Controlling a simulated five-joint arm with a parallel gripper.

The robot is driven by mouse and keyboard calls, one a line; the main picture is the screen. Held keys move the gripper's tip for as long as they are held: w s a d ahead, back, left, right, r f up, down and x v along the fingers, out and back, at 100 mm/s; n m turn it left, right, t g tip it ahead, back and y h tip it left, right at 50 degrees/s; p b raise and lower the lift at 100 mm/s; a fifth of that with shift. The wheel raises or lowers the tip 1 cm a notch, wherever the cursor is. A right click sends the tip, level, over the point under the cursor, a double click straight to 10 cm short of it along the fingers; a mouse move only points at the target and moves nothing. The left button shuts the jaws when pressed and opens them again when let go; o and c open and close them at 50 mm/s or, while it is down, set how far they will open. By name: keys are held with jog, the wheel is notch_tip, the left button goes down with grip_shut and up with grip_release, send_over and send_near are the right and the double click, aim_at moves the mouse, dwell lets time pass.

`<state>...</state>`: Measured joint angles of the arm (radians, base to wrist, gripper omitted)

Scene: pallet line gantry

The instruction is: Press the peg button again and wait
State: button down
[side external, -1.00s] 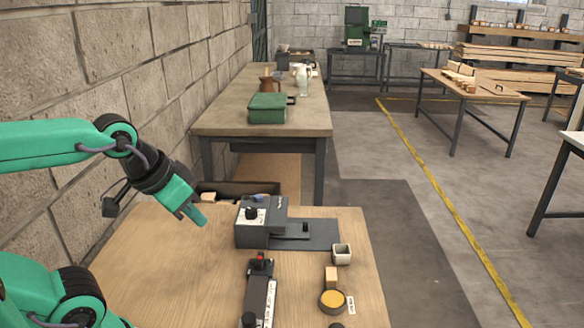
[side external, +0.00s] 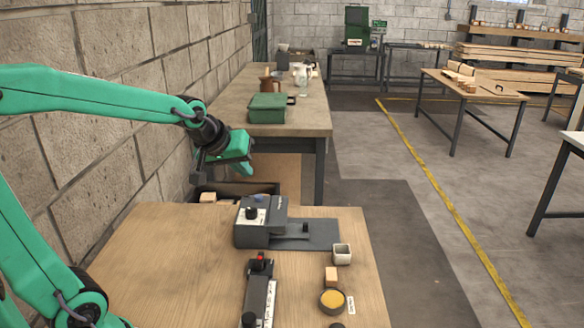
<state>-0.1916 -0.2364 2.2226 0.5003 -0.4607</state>
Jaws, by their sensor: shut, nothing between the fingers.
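A round yellow button (side external: 333,299) with a dark rim sits at the front right of the wooden table, with a small white label (side external: 350,304) beside it. The label is too small to read, so I cannot tell whether this is the peg button. My gripper (side external: 244,167) is shut and empty. It appears in the air above the back of the table, well apart from the yellow button.
A grey machine (side external: 262,222) with a black knob stands on the table (side external: 170,250). A wooden block (side external: 331,273), a small square cup (side external: 342,254) and a dark rail device (side external: 260,290) stand nearby. A bin (side external: 228,190) lies behind. The table's left part is clear.

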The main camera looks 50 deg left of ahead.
aim_at(256, 198)
jog(key=w+a+f+n+y, duration=0.1)
jog(key=w+a+f+n, duration=0.1)
jog(key=w+a, duration=0.3)
jog(key=w+a+f+n+t, duration=0.1)
jog(key=w+a+f+n, duration=0.2)
jog(key=w+a, duration=0.3)
jog(key=shift+w+a+f+n+y, duration=0.2)
jog(key=shift+w+f+n+y, duration=0.15)
jog(key=shift+n, duration=0.45)
jog(key=shift+s, duration=0.1)
jog(key=shift+f, duration=4.35)
jog(key=shift+f, duration=0.95)
jog(key=shift+r, duration=0.95)
